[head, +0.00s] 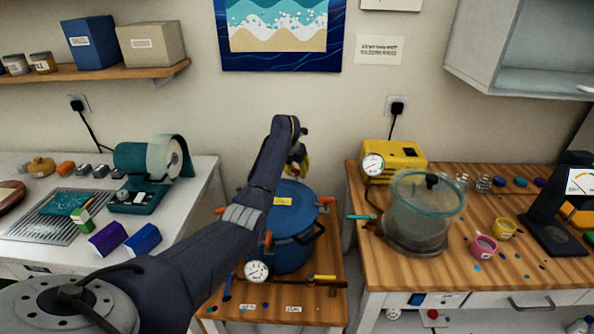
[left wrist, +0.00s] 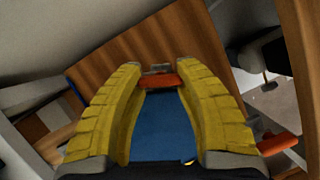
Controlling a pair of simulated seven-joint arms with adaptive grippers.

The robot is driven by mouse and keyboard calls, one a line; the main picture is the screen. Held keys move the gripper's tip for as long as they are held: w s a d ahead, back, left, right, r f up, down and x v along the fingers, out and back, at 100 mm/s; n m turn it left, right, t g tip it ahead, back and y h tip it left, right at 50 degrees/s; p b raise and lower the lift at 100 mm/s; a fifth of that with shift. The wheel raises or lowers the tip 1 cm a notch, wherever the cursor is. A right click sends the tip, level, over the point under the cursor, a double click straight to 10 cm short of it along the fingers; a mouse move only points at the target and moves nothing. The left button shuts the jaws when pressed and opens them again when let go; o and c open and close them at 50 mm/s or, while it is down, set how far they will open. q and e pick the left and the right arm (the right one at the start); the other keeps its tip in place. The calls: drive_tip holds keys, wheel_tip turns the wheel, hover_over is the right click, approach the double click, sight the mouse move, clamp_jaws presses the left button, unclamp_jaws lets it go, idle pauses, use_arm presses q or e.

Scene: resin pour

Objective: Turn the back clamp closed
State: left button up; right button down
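The blue pressure pot (head: 292,252) stands on a small wooden table, with a yellow label on its lid. Orange clamps show at its left side (head: 221,210), right side (head: 325,202) and front (head: 267,240). In the head view the back of the lid is hidden by my left arm and gripper. My left gripper (head: 299,163) points down over the lid's back edge. In the left wrist view its yellow fingers (left wrist: 160,72) stand apart. An orange clamp (left wrist: 159,81) shows between the tips; contact cannot be told. Another orange clamp (left wrist: 280,143) shows at right. My right gripper is not in view.
A gauge (head: 257,271) and a pipe with a yellow handle (head: 322,279) are at the pot's front. A glass chamber (head: 419,215) and yellow pump (head: 404,157) stand on the right bench. The left bench holds a teal dispenser (head: 150,172). The wall is close behind.

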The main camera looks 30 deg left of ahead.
use_arm(q)
drive_tip(key=shift+w+r, duration=0.15)
drive_tip(key=shift+r, duration=0.1)
drive_tip(key=shift+c, duration=0.5)
drive_tip(key=shift+n, duration=0.3)
drive_tip(key=shift+d+n+y, duration=0.1)
drive_tip(key=shift+n+y, duration=0.3)
drive_tip(key=shift+n, duration=0.6)
clamp_jaws()
drive_tip(key=n+y, duration=0.1)
drive_tip(key=n, duration=0.2)
drive_tip(key=n+g+y, duration=0.1)
drive_tip(key=n, duration=0.2)
drive_tip(key=shift+w+r+g, duration=0.1)
drive_tip(key=shift+g, duration=0.2)
drive_tip(key=n+g+y, duration=0.1)
drive_tip(key=n, duration=0.3)
drive_tip(key=shift+n, duration=0.4)
drive_tip(key=shift+a+n+g, duration=0.25)
drive_tip(key=shift+n+g, duration=0.65)
drive_tip(key=shift+n, duration=0.7)
drive_tip(key=shift+a+n+g, duration=0.1)
drive_tip(key=shift+n+g, duration=0.2)
drive_tip(key=shift+n, duration=0.5)
